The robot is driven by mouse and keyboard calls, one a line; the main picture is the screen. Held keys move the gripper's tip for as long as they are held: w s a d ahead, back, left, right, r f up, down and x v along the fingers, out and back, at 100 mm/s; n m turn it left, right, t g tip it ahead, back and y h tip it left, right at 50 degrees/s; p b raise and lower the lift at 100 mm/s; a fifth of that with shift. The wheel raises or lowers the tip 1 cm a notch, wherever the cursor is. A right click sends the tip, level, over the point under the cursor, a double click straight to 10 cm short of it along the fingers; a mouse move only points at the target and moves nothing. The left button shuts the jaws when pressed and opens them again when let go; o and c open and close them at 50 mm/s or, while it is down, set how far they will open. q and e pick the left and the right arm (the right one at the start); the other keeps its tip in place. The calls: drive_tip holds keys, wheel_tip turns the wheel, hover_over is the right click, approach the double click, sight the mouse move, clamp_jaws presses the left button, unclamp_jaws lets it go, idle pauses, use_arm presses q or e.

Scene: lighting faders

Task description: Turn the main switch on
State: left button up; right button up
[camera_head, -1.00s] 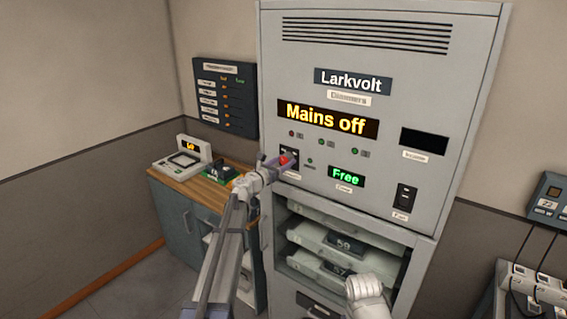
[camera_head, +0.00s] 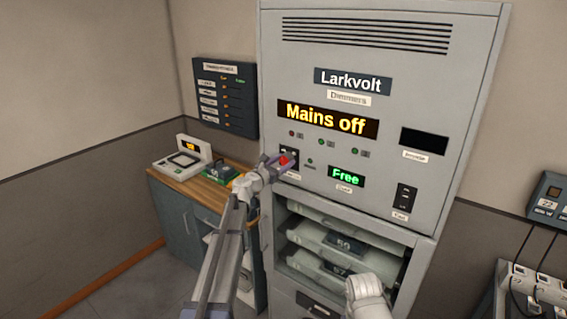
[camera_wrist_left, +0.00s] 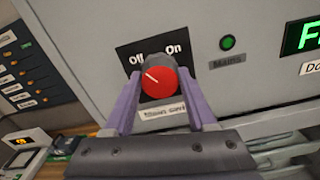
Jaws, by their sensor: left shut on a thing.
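The main switch is a red rotary knob (camera_wrist_left: 159,81) on a black plate (camera_wrist_left: 132,58) marked Off and On. The white line on the knob's face points up and left, toward Off. My left gripper (camera_wrist_left: 158,92) has its purple fingers on both sides of the knob and is shut on it. In the head view the knob (camera_head: 284,160) shows at the lower left of the grey cabinet's panel, with my left gripper (camera_head: 277,164) at it. The yellow display (camera_head: 327,118) reads "Mains off". My right arm shows at the bottom, but its fingertips are not visible.
The grey dimmer cabinet (camera_head: 390,75) has open shelves with modules (camera_head: 342,243) below the panel. A black rocker switch (camera_head: 405,197) sits at the panel's right. A green Mains lamp (camera_wrist_left: 227,43) is beside the knob. A wooden-topped side cabinet (camera_head: 200,190) stands at left.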

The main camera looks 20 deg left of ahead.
use_arm(q)
drive_tip(key=m, duration=0.4)
drive_tip(key=shift+m, duration=0.3)
drive_tip(key=m, duration=0.3)
drive_tip(key=shift+m, duration=0.4)
drive_tip(key=m, duration=0.4)
drive_tip(key=shift+m, duration=1.7)
drive_tip(key=o, duration=1.4)
drive_tip(key=shift+s, duration=0.15)
